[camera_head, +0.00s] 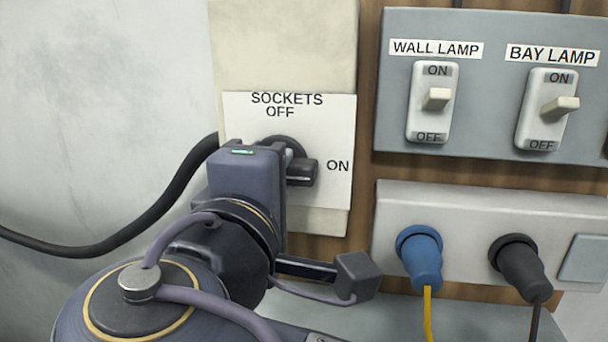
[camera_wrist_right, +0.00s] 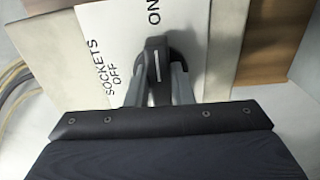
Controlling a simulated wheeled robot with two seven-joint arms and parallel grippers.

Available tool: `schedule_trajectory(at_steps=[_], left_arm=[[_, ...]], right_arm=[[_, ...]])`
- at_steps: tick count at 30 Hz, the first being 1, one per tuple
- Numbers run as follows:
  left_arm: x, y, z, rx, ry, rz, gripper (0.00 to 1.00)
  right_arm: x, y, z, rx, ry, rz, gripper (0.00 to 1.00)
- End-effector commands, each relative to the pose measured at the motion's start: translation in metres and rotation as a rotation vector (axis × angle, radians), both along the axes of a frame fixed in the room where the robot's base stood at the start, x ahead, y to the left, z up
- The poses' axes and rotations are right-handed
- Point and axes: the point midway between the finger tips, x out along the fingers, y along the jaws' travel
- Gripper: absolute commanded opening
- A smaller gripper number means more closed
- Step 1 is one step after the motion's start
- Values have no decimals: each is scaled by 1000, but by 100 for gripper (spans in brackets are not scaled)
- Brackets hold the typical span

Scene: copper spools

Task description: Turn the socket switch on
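The black socket switch knob (camera_head: 302,172) sits on a white plate (camera_head: 245,112) marked SOCKETS, with OFF above the knob and ON to its right. Its handle lies sideways, with its end towards ON. In the right wrist view the handle (camera_wrist_right: 155,62), with its white line, stands between the two grey fingers of my right gripper (camera_wrist_right: 157,85), which lie close along both its sides. In the head view my right gripper (camera_head: 291,160) is at the knob and hides its left part. My left gripper is not in view.
A grey panel (camera_head: 490,90) at upper right carries the wall lamp switch (camera_head: 436,100) and the bay lamp switch (camera_head: 555,105). Below it a socket strip (camera_head: 460,210) holds a blue plug (camera_head: 420,258) and a black plug (camera_head: 520,268). A black cable (camera_head: 150,225) runs left along the wall.

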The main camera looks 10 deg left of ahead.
Motion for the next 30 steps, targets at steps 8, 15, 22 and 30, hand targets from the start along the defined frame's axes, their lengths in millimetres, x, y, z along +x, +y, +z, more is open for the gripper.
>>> schedule_trajectory(at_steps=[8, 15, 22, 30], left_arm=[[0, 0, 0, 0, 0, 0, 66], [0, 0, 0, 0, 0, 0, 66], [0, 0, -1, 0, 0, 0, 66], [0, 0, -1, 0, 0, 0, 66]], right_arm=[[0, 0, 0, -1, 1, 0, 42], [-5, 1, 0, -1, 0, 3, 42], [-42, 3, 0, -1, -1, 5, 42], [-75, 3, -1, -1, 1, 2, 42]])
